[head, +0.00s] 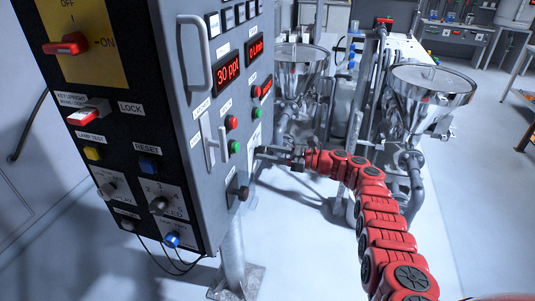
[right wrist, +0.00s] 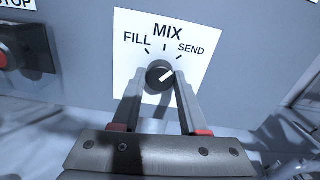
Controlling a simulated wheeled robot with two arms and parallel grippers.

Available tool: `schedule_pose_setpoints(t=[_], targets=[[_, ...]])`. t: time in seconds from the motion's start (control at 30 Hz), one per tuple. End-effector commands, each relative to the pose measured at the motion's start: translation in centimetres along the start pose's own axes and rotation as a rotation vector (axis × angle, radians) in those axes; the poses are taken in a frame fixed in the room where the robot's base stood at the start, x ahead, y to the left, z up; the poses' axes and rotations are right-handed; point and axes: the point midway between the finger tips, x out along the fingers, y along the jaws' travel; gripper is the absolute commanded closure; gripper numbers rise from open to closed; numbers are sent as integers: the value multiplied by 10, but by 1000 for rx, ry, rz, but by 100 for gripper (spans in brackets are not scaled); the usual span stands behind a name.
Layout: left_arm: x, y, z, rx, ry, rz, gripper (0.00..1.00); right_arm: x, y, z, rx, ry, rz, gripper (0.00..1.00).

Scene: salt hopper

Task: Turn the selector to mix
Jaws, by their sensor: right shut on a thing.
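The selector is a small black round knob (right wrist: 155,70) on a white label plate (right wrist: 133,85) marked FILL, MIX and SEND in the right wrist view. Its white pointer line slants to the upper right, toward SEND rather than straight up to MIX. My right gripper (right wrist: 160,78) has one finger on each side of the knob and is shut on it. In the head view my right gripper (head: 260,153) reaches the side face of the grey cabinet, and the knob is hidden there. My left gripper is not in view.
The grey control cabinet (head: 203,150) carries red displays, push buttons and a door handle (head: 194,52). A red button (right wrist: 8,58) sits left of the label plate. Steel hoppers (head: 432,88) stand behind my right arm. Open floor (head: 490,180) lies to the right.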

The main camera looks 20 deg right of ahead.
Motion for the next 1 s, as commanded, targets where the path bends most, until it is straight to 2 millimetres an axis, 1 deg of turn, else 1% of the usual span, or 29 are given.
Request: schedule_pose_setpoints(t=[0.1, 0.6, 0.8, 1.0], targets=[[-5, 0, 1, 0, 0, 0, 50, 0, 0, -3, -77, 1, 0, 100], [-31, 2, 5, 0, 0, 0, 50, 0, 0, -5, -485, 1, 2, 100], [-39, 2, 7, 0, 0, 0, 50, 0, 0, -3, -601, 1, 2, 100], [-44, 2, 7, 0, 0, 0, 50, 0, 0, -2, -664, 1, 2, 100]])
